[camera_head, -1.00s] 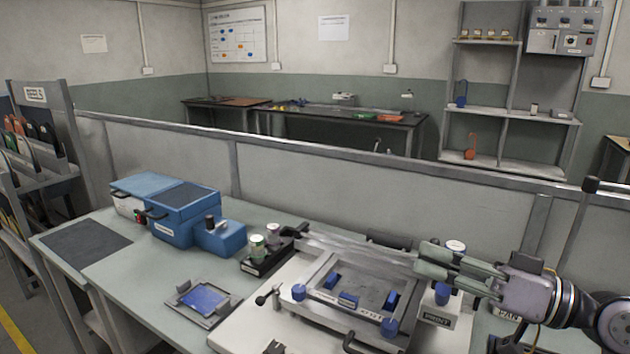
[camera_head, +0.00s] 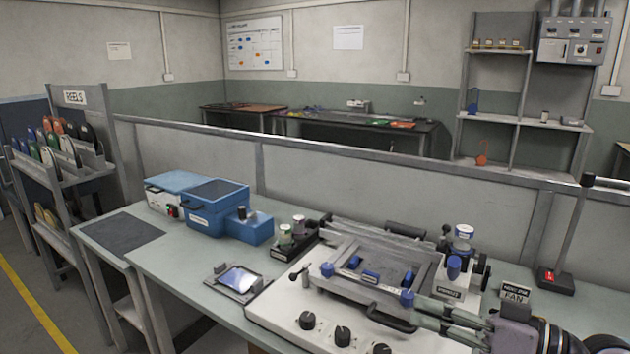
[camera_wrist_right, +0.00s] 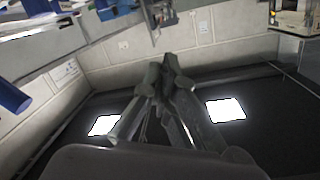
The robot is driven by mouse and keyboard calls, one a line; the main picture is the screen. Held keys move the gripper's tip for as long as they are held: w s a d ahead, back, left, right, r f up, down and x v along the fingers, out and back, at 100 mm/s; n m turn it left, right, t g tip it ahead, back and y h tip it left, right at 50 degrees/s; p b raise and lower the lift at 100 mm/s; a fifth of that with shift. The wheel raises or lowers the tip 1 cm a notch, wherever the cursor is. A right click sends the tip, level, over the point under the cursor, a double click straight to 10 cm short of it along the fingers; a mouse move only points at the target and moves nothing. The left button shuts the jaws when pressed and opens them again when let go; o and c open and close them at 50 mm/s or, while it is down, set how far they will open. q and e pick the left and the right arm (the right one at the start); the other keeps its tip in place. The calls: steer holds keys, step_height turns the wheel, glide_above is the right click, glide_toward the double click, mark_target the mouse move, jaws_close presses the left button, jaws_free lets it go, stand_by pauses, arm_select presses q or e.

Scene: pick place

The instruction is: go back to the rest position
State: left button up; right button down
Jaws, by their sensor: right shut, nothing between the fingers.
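My right gripper (camera_head: 425,308) is at the lower right of the head view, its fingers pointing left in front of the printer frame (camera_head: 385,285). In the right wrist view the gripper (camera_wrist_right: 165,62) has its fingers together with nothing between them. My left gripper is not in the head view.
The workbench (camera_head: 190,270) carries the printer with blue knobs, a blue box (camera_head: 213,205), a small tray with a blue panel (camera_head: 238,280) and jars (camera_head: 290,232). A reel rack (camera_head: 70,150) stands left; a low partition (camera_head: 330,190) runs behind the bench.

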steer(key=s+a+f+m+g+h, duration=0.1)
steer(key=s+f+h, duration=0.25)
steer(key=f, duration=0.75)
steer(key=s+a+f+g+h, duration=0.1)
steer(key=s+f+h, duration=0.25)
steer(key=f, duration=0.65)
steer(key=s+d+f+m+g+h, duration=0.1)
steer(key=s+d+f+g+h, duration=0.15)
steer(key=s+f, duration=0.45)
steer(key=s+d+f+m+g+h, duration=0.1)
steer(key=s+d+f+g+h, duration=0.15)
steer(key=s+f+h, duration=0.4)
steer(key=s+f+y+p, duration=0.2)
steer(key=s+f+y, duration=0.1)
steer(key=f, duration=2)
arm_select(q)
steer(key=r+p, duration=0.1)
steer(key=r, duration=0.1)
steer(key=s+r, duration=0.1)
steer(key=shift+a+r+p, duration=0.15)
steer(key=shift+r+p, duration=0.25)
arm_select(e)
steer(key=s+d+f+g, duration=0.1)
steer(key=s+d+f, duration=0.2)
steer(key=s+f, duration=1.1)
steer(key=s, duration=0.3)
steer(key=shift+d+g+h, duration=0.15)
steer(key=shift+g+h, duration=0.15)
steer(key=shift+g, duration=0.1)
